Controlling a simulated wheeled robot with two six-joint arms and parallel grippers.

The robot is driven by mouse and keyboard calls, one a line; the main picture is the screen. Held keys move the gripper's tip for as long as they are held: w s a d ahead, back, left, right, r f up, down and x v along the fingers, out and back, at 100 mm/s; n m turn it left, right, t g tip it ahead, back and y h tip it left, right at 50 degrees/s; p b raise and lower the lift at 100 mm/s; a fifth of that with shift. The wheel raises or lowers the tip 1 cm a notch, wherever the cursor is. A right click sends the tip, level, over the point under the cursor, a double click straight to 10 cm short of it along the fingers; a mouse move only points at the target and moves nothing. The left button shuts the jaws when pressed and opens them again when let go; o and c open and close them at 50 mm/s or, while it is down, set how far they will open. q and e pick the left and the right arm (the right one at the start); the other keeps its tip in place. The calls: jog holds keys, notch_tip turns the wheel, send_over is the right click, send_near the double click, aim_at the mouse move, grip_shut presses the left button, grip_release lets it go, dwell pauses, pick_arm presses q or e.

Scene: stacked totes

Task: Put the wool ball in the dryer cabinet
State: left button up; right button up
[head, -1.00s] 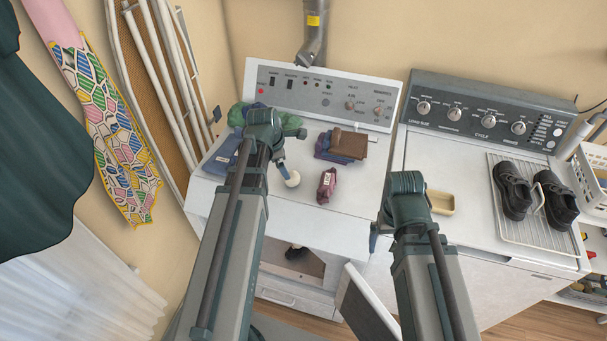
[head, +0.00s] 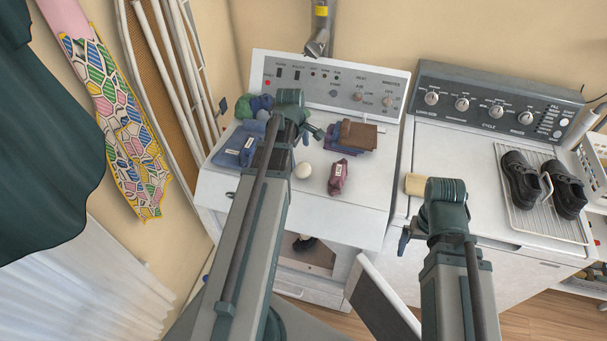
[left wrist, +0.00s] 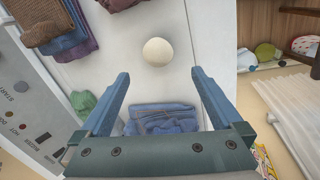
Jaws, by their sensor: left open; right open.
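The cream wool ball (head: 303,170) rests on the white dryer top, left of a maroon labelled bundle. My left gripper (head: 312,133) is open and empty above the dryer top, slightly behind the ball in the head view. In the left wrist view the ball (left wrist: 157,51) lies just beyond the open fingertips (left wrist: 159,74), apart from them. The dryer cabinet (head: 318,258) is open low in the dryer front, with a dark item inside; my left arm hides part of it. Its door (head: 385,300) stands swung out to the right. My right gripper (head: 405,241) is open near the washer's front left edge.
Folded blue cloth (head: 236,148), brown and blue cloths (head: 352,137) and the maroon bundle (head: 338,178) lie around the ball. A tan dish (head: 416,184) and black shoes on a rack (head: 513,213) are on the washer. An ironing board leans at left.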

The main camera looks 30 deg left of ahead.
aim_at(303, 166)
pick_arm(q)
jog(key=f+b, duration=0.2)
jog(key=f, duration=0.1)
jog(key=w+f+b, duration=0.1)
jog(key=f+b, duration=0.2)
jog(key=shift+w, duration=0.1)
jog(key=shift+f, duration=0.1)
jog(key=f+b, duration=0.2)
jog(key=w+f+b, duration=0.1)
jog(key=f+b, duration=0.2)
jog(key=shift+w, duration=0.15)
jog(key=shift+r, duration=0.1)
jog(key=c, duration=1.4)
